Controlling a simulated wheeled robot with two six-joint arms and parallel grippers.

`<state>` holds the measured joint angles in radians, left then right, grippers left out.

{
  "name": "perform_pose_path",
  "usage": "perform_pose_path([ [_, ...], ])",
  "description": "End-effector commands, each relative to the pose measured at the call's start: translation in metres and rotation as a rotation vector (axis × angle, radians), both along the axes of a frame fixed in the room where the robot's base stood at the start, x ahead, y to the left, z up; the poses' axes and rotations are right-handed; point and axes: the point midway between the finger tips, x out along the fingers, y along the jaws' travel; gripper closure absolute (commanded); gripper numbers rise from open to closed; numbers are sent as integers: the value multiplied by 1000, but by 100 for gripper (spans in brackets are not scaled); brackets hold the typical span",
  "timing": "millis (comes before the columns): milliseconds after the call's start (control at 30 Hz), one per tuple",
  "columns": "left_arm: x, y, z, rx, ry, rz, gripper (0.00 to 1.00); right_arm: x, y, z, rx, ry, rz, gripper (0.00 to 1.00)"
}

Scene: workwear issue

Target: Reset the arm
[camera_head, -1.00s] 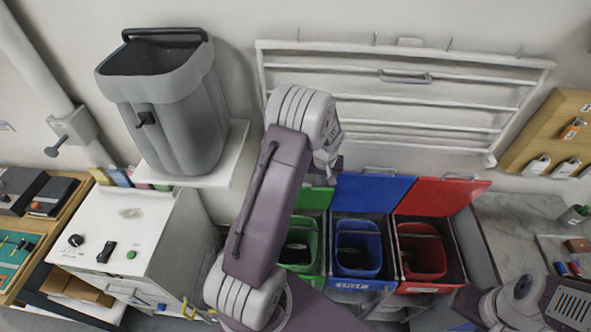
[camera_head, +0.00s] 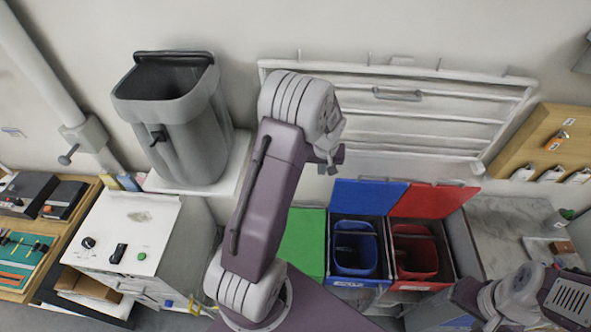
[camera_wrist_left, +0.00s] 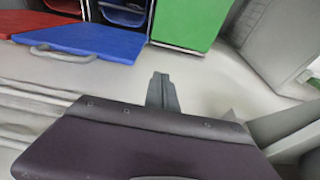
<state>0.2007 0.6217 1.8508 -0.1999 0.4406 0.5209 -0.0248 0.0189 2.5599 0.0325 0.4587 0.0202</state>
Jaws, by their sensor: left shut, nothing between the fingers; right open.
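My left arm (camera_head: 265,200) rises through the middle of the head view, its wrist high in front of the wall. My left gripper (camera_head: 330,163) shows only in small part there, beyond the wrist. In the left wrist view, the fingers of my left gripper (camera_wrist_left: 161,86) are together with nothing between them. They are apart from the bins. My right arm (camera_head: 525,295) is at the lower right of the head view. Its gripper cannot be made out.
The green lid (camera_head: 303,242) is down over its bin. The blue lid (camera_head: 368,196) and red lid (camera_head: 433,200) stand raised behind open bins. A grey bin (camera_head: 180,125) stands on a shelf at left. A white rack (camera_head: 400,125) is on the wall.

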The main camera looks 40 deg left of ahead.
Motion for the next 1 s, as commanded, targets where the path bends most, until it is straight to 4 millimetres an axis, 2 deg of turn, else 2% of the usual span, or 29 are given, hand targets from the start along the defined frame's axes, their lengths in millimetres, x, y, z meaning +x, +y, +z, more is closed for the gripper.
perform_pose_path([
  [467,0,-1,-4,0,1,-2,100,0,0,-4,0,0,0,26],
  [567,8,-10,-21,6,-28,-25,100,0,0,-33,0,0,0,26],
  [600,13,-17,-26,11,-58,-44,100,0,0,-54,0,0,0,26],
  [667,8,-34,-40,9,-86,-72,100,0,0,-89,0,0,0,26],
  [700,-4,-48,-52,2,-94,-93,100,0,0,-113,0,1,0,26],
  [767,-31,-68,-71,-11,-88,-139,100,0,0,-144,0,1,0,26],
  [833,-71,-90,-96,-25,-59,-216,100,0,0,-175,0,1,0,26],
  [900,-111,-104,-114,-38,-15,-292,100,0,0,-189,0,2,0,26],
  [1000,-159,-112,-125,-53,55,-382,100,0,0,-188,0,1,0,26],
])
